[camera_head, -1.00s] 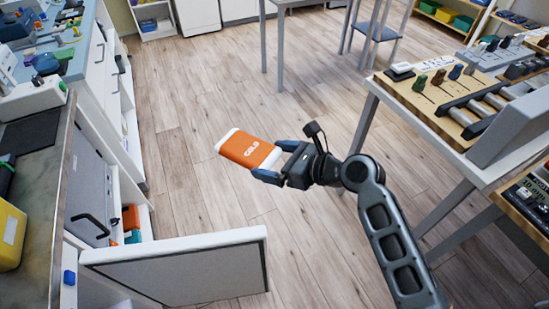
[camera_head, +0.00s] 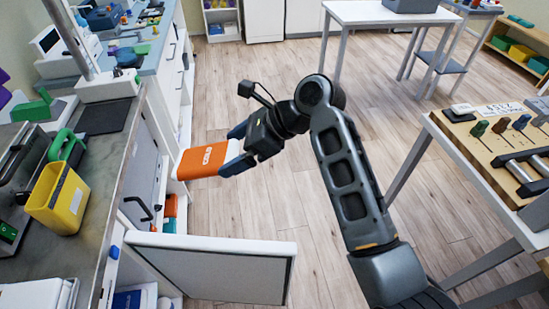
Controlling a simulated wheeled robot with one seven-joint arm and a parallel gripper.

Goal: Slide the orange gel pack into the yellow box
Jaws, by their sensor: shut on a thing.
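The orange gel pack (camera_head: 201,161) has white ends and white lettering. My gripper (camera_head: 234,153) is shut on its right end and holds it in the air, just right of the counter's cabinet side and above the floor. The yellow box (camera_head: 58,197) stands on the grey counter at the left, with a green handle-like thing beside its top. Its inside is hard to see from here. The gel pack is to the right of the box, apart from it.
An open cabinet door (camera_head: 212,268) juts out below my gripper. Orange and teal things (camera_head: 169,213) show inside the cabinet. The grey counter (camera_head: 100,180) holds several tools. A table with a wooden board (camera_head: 500,140) stands at the right. The floor between is clear.

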